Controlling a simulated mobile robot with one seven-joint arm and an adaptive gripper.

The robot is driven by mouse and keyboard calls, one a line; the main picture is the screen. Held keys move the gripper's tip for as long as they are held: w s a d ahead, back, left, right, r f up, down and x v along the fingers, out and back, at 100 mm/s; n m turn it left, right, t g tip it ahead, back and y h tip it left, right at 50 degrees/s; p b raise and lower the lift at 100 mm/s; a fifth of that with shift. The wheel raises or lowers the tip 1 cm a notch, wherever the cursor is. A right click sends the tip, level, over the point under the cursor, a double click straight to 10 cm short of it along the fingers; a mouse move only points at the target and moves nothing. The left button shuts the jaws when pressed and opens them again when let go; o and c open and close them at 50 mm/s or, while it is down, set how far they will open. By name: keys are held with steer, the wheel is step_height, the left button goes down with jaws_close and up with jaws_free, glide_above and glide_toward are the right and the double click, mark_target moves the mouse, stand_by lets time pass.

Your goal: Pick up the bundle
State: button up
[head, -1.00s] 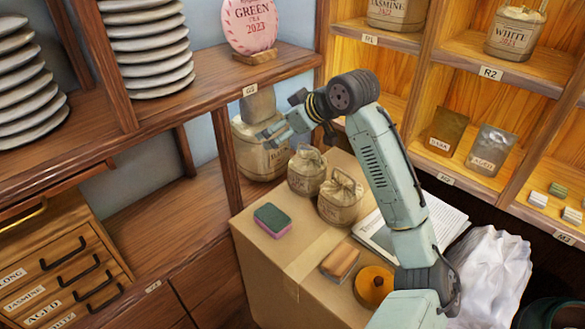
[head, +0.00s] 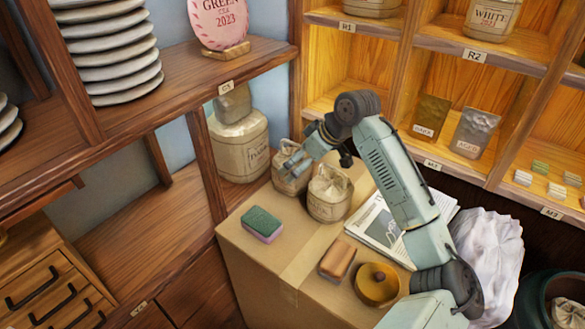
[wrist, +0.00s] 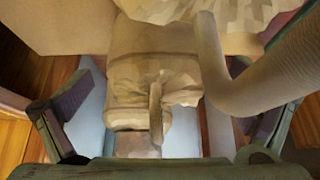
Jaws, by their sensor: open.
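Two tied beige cloth bundles stand on a cardboard box in the head view. The back left bundle (head: 285,182) is partly hidden by my gripper (head: 291,164); the front right bundle (head: 329,196) stands close beside it. My gripper is open, its fingers at the upper part of the back left bundle. I cannot tell whether they touch it. In the wrist view my gripper (wrist: 168,112) has its fingers spread wide left and right. Pale cloth and a thick curved loop (wrist: 209,65) show between and above them; which bundle the loop belongs to is unclear.
On the cardboard box (head: 262,268) lie a green and pink sponge (head: 262,224), a brown block (head: 337,259), a round orange-brown pot (head: 377,284) and a printed sheet (head: 380,228). A large labelled sack (head: 238,145) stands behind. Shelves flank the box left and right.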

steer(key=shift+x, duration=1.8)
steer(key=shift+w+r, duration=0.15)
steer(key=c, duration=1.5)
